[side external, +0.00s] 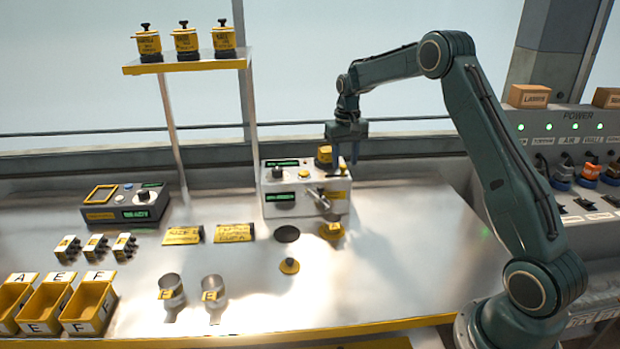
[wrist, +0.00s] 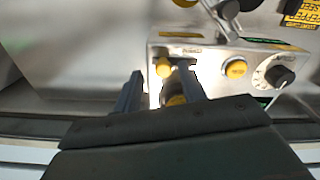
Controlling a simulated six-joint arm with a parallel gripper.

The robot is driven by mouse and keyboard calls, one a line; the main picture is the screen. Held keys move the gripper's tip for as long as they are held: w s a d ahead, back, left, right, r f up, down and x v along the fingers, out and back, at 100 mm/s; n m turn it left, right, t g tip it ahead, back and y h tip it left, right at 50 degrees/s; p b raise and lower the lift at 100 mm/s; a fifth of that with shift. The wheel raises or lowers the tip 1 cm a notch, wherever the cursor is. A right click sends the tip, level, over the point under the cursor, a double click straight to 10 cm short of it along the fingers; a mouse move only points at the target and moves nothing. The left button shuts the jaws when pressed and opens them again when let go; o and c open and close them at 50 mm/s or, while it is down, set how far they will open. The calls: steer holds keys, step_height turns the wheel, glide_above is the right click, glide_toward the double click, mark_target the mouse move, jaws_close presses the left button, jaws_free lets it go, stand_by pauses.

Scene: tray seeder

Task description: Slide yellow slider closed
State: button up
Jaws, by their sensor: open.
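A small yellow knob, apparently the yellow slider (wrist: 163,68), sits on the front panel of the white seeder box (side external: 293,210). In the side view the slider (side external: 343,168) is small at the panel's upper right, just below my gripper. My gripper (side external: 346,155) points down beside the box's right end, near a yellow-and-black canister (side external: 324,157) on top. In the wrist view my gripper (wrist: 160,75) is open, with the slider seen between its fingers. Contact with the slider cannot be told. The canister (wrist: 175,100) is partly hidden behind the fingers.
The panel also has a yellow button (side external: 304,174), a black dial (side external: 278,172) and a metal lever (side external: 320,199). A yellow-and-black piece (side external: 331,231) stands below the lever. Metal cups (side external: 213,292) and yellow bins (side external: 89,306) are at the left. The table right of the box is clear.

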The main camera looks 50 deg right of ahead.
mark_target(344, 166)
step_height(344, 166, up, 13)
stand_by(0.6)
steer(key=shift+r, duration=0.1)
steer(key=s+a+r+n+t, duration=0.1)
steer(key=s+a+r, duration=0.3)
steer(key=s+a, duration=0.35)
steer(key=s+a+r+n+t, duration=0.2)
steer(key=s+a+r, duration=0.35)
steer(key=a, duration=0.25)
steer(key=s+a+f+n+t, duration=0.1)
steer(key=s+a+f, duration=0.3)
steer(key=s, duration=0.5)
steer(key=s+a+f+n+t, duration=0.1)
steer(key=s+a+f, duration=0.3)
steer(key=s, duration=0.6)
steer(key=shift+a+n+t, duration=0.3)
steer(key=shift+a+n, duration=0.15)
steer(key=shift+n, duration=0.05)
